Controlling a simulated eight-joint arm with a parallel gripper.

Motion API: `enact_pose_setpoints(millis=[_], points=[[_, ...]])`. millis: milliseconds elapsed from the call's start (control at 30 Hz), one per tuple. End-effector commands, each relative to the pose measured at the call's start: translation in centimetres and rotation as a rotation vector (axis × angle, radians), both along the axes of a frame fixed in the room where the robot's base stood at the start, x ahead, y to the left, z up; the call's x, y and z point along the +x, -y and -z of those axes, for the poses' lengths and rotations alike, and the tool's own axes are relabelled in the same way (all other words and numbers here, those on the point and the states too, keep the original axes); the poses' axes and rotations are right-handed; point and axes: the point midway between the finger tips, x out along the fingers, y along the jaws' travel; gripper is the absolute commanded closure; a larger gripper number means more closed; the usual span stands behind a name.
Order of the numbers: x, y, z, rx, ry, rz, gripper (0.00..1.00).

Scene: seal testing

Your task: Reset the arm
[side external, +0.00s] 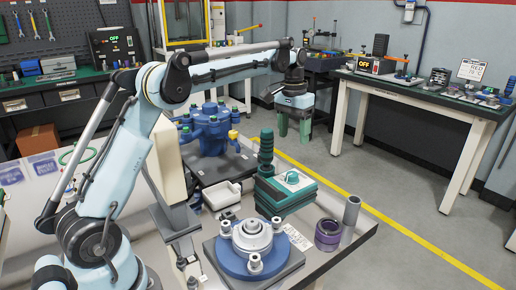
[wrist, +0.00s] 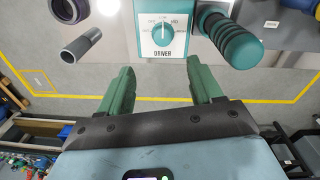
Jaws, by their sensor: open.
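My gripper (side external: 293,126) hangs at the end of my outstretched arm, past the far edge of the work table (side external: 367,228). Its two green fingers point down, apart, with nothing between them. In the wrist view my gripper (wrist: 163,88) shows its fingers spread over grey floor. The teal driver unit (side external: 287,189), with a dial and a ribbed green handle (side external: 266,150), stands on the table below and nearer. In the wrist view the driver's dial (wrist: 162,33) is just above the fingertips, with the handle (wrist: 235,42) to its right.
A blue flanged vessel (side external: 209,130) stands behind the driver. A blue round fixture (side external: 253,247) is at the front, with a purple ring (side external: 328,235) and a grey tube (side external: 351,210) to its right. A bench (side external: 400,82) lines the wall. Open floor surrounds my gripper.

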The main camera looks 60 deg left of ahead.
Motion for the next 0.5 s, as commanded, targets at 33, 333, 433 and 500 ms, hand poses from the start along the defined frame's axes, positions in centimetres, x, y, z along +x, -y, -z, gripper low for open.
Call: enact_pose_setpoints(millis=[33,333,433,500], points=[[-0.5,0.6,-0.6,0.006,0.018,0.007,0.35],[-5.2,4.2,-3.5,0.043,0.161,0.049,0.35],[-7.1,5.3,-3.8,0.053,0.211,0.064,0.35],[-8.5,6.1,-3.9,0.06,0.245,0.072,0.35]])
